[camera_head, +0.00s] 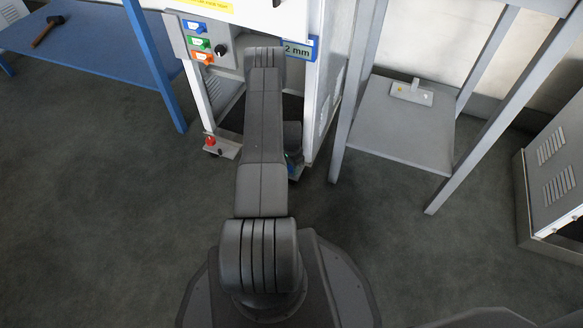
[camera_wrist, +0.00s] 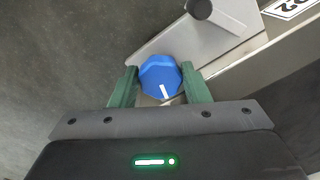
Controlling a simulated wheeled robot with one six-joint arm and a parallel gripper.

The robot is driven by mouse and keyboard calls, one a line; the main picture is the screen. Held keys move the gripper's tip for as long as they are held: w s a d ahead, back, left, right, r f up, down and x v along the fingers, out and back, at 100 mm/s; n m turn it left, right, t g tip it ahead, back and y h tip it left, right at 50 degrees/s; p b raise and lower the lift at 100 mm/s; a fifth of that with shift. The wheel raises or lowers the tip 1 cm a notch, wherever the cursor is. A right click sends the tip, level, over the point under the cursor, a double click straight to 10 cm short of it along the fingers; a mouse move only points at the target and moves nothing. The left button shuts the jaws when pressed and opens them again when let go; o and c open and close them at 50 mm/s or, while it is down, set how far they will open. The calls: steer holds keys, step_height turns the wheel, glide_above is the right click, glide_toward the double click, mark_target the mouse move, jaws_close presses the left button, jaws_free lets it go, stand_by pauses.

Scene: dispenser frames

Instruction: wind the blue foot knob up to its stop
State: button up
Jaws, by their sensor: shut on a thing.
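The blue foot knob (camera_wrist: 160,77) sits between the two green fingers of my gripper (camera_wrist: 160,74) in the wrist view. The fingers are shut on its sides. A white line on the knob points down and slightly right in that view. A grey foot plate (camera_wrist: 215,35) with a dark round post lies beyond it. My arm hides most of that corner, and the gripper's fingers cannot be made out there.
A red knob (camera_head: 210,141) sits on the cabinet's other front foot. A control panel (camera_head: 203,42) and a partly hidden "2 mm" plate (camera_head: 300,50) are above. A blue table (camera_head: 90,45) with a hammer stands left, a grey stand (camera_head: 400,130) right. The floor in front is clear.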

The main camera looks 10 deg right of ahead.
steer(key=n+b, duration=0.2)
steer(key=n, duration=0.1)
steer(key=shift+f+n, duration=0.1)
steer(key=shift+n, duration=0.2)
steer(key=n+b, duration=0.1)
steer(key=n, duration=0.1)
steer(key=shift+s+d+n, duration=0.1)
steer(key=shift+n, duration=0.2)
steer(key=n, duration=0.5)
steer(key=shift+d+n, duration=0.1)
steer(key=shift+n, duration=0.2)
steer(key=o, duration=0.7)
steer(key=shift+r, duration=0.2)
step_height(320, 180, up, 14)
steer(key=p, duration=0.4)
steer(key=shift+f+p, duration=0.15)
steer(key=shift+p, duration=0.2)
steer(key=shift+o, duration=0.2)
